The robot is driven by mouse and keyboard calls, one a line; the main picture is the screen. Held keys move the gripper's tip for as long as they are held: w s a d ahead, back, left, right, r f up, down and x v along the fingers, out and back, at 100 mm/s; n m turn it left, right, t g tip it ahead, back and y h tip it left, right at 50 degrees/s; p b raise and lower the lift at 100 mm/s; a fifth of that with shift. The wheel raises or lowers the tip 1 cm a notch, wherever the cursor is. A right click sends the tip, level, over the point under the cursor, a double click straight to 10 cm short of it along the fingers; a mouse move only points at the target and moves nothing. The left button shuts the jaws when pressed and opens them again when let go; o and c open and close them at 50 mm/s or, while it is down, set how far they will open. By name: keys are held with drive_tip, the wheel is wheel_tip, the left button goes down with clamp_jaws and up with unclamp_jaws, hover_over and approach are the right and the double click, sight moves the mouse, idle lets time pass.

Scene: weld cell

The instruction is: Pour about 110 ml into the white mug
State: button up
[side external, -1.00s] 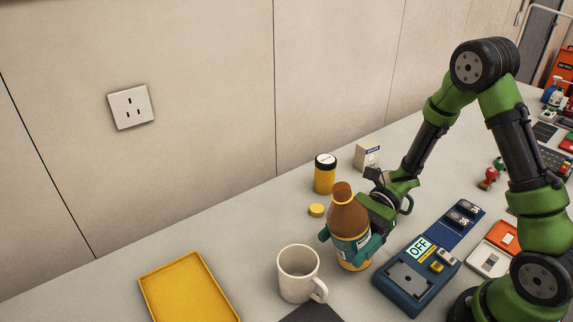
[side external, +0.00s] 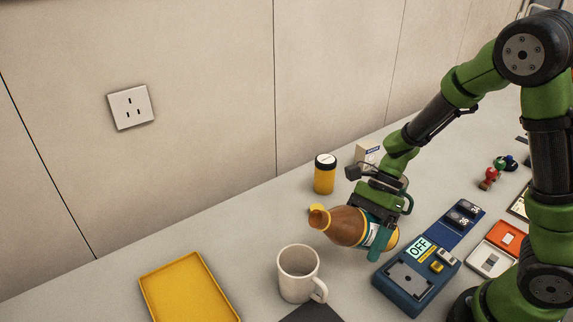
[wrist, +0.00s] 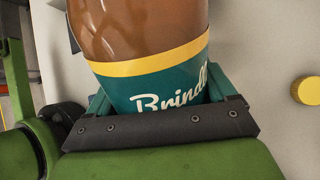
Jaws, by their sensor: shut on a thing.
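A brown bottle (side external: 345,226) with a teal, white and yellow label is held in my gripper (side external: 376,232), which is shut around its labelled part. The bottle is tilted close to lying flat, its open-looking neck pointing left, above and just behind the white mug (side external: 298,275). The mug stands upright on the bench with its handle to the lower right. The mug's inside is only partly visible, and no stream of liquid shows. In the wrist view the bottle (wrist: 140,35) fills the space between the jaws, with its label reading "Brindl".
A yellow tray (side external: 190,289) lies at the lower left. A yellow jar with a black lid (side external: 325,174) and a small white box (side external: 367,154) stand behind the bottle. A blue device reading OFF (side external: 415,277) sits right of the mug. A yellow cap (wrist: 306,90) lies on the bench.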

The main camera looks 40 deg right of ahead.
sight(376, 219)
drive_tip(key=shift+d+r+h, duration=0.3)
drive_tip(key=shift+d+h, duration=0.1)
drive_tip(key=shift+h, duration=0.1)
drive_tip(key=shift+s+d+h, duration=0.1)
drive_tip(key=shift+d+h, duration=0.1)
drive_tip(key=shift+h, duration=0.2)
drive_tip(key=shift+s+d+f+h, duration=0.1)
drive_tip(key=shift+d+f+h, duration=0.15)
drive_tip(key=shift+f+h, duration=0.45)
drive_tip(key=shift+f+m, duration=0.1)
drive_tip(key=shift+m, duration=0.2)
drive_tip(key=shift+a+r+g+h, duration=0.15)
drive_tip(key=shift+r+g+h, duration=0.25)
drive_tip(key=shift+r+h, duration=0.65)
drive_tip(key=shift+s+d+r+h+p, duration=0.15)
drive_tip(key=shift+d+r+h+p, duration=0.55)
drive_tip(key=shift+r, duration=0.25)
drive_tip(key=shift+d+r+h+p, duration=0.1)
drive_tip(key=shift+h+p, duration=0.15)
drive_tip(key=shift+p, duration=0.05)
